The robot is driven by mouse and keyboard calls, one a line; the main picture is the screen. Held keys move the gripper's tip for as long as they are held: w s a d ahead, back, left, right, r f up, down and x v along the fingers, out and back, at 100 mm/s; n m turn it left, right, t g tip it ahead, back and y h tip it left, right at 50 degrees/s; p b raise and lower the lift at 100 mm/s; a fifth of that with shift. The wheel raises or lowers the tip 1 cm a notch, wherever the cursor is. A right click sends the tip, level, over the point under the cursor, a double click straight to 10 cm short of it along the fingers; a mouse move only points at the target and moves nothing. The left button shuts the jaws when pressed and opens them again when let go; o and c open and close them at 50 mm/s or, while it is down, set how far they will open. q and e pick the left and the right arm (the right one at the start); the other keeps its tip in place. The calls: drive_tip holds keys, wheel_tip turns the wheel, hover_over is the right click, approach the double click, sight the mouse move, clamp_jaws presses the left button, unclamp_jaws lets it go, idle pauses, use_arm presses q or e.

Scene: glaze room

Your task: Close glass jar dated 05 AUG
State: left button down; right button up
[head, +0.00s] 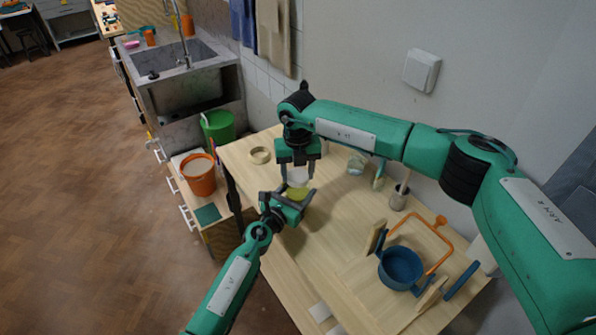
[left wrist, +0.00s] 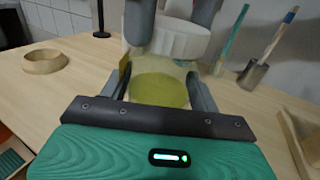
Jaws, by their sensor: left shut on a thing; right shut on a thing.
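A glass jar with yellow-green contents (head: 297,193) is between the fingers of my left gripper (head: 296,203), which is shut on it over the table. The jar fills the middle of the left wrist view (left wrist: 160,88). No date is readable on it. My right gripper (head: 298,165) points down from above and is shut on a white ribbed lid (left wrist: 178,42). The lid also shows in the head view (head: 298,177). It is right over the jar's mouth; I cannot tell whether it touches the rim.
On the wooden table (head: 330,240), a pale ring (head: 260,155) lies at the back left. Another glass container (head: 357,163) and a tool holder (head: 398,198) stand near the wall. A blue pot (head: 400,268) and an orange frame (head: 440,240) are at right. An orange bucket (head: 199,178) is left.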

drive_tip(key=m, duration=1.2)
drive_tip(key=shift+w+a, duration=0.1)
drive_tip(key=m, duration=0.6)
drive_tip(key=shift+w+m, duration=0.1)
drive_tip(key=shift+m, duration=0.2)
drive_tip(key=m, duration=0.7)
drive_tip(key=o, duration=0.9)
drive_tip(key=shift+o, duration=0.2)
